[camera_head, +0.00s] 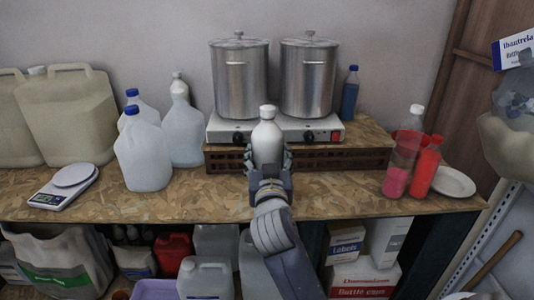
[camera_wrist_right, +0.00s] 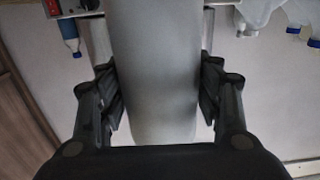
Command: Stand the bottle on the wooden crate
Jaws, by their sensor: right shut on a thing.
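A white bottle (camera_head: 267,138) with a white cap stands upright in my right gripper (camera_head: 267,163), in the middle of the head view. In the right wrist view the pale bottle (camera_wrist_right: 155,70) fills the space between the dark fingers of the right gripper (camera_wrist_right: 160,100), which is shut on it. The wooden crate (camera_head: 228,160) lies behind the bottle on the bench, with its slatted front showing. The bottle overlaps the crate front in the head view; I cannot tell whether it touches the crate. My left gripper is not in view.
A scale (camera_head: 62,187) sits at the left front.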

